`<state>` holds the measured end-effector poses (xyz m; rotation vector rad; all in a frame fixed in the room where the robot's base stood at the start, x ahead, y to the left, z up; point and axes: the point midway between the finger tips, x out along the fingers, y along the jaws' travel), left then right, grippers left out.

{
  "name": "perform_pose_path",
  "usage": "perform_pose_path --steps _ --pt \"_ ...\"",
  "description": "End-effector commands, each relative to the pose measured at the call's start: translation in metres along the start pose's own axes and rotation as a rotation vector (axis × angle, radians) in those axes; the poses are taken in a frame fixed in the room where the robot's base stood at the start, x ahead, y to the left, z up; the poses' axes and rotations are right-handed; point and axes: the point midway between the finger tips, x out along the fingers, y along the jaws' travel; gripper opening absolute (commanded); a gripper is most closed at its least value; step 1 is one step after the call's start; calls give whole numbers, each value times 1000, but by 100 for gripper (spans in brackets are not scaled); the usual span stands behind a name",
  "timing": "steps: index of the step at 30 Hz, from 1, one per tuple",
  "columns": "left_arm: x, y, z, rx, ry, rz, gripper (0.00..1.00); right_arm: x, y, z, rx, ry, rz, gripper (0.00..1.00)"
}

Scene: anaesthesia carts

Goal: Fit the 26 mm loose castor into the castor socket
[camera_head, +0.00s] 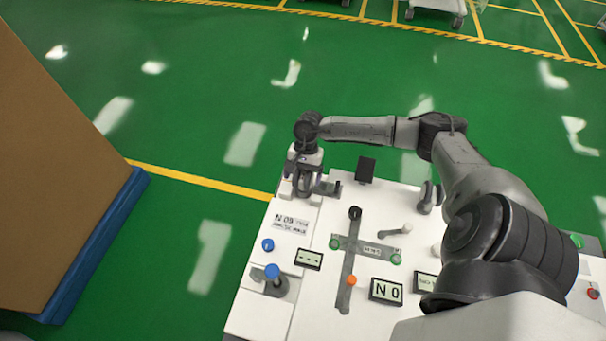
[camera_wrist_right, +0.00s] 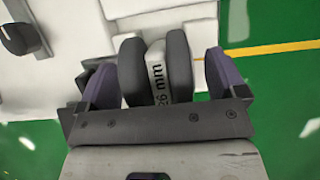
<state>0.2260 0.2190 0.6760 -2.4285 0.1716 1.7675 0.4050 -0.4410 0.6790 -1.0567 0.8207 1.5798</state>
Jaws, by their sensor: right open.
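The loose castor (camera_wrist_right: 156,70) has twin dark wheels and a pale middle band marked "26 mm". It stands between the jaws of my right gripper (camera_wrist_right: 158,78) in the right wrist view. The jaws are open. A clear gap shows between the castor and the right-hand finger, and a narrower one on the left-hand side. In the head view my right gripper (camera_head: 307,183) points down at the far left corner of the white cart top (camera_head: 262,312), where it mostly hides the castor. I cannot make out the castor socket for certain. My left gripper is not in view.
The cart top carries a black panel (camera_head: 366,168), a grey cross-shaped slot plate (camera_head: 349,262), blue knobs (camera_head: 268,245), a small display (camera_head: 309,259) and an "N 0" display (camera_head: 386,291). A large brown box (camera_head: 55,170) stands at left. Green floor between is clear.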

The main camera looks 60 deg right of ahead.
Motion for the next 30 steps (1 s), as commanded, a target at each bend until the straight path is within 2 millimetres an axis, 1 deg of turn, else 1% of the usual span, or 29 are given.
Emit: perform_pose_path --steps 7,11,14,24,27,30 --pt "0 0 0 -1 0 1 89 0 0 0 0 0 2 91" --pt "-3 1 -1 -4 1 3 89 -9 0 0 0 2 0 91" --pt "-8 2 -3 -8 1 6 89 -26 0 0 0 3 -1 91" --pt "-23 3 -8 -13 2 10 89 -92 0 1 0 2 0 91" --pt "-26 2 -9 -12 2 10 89 -108 0 0 0 2 -1 91" --pt "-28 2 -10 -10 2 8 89 -120 0 0 1 1 0 91"
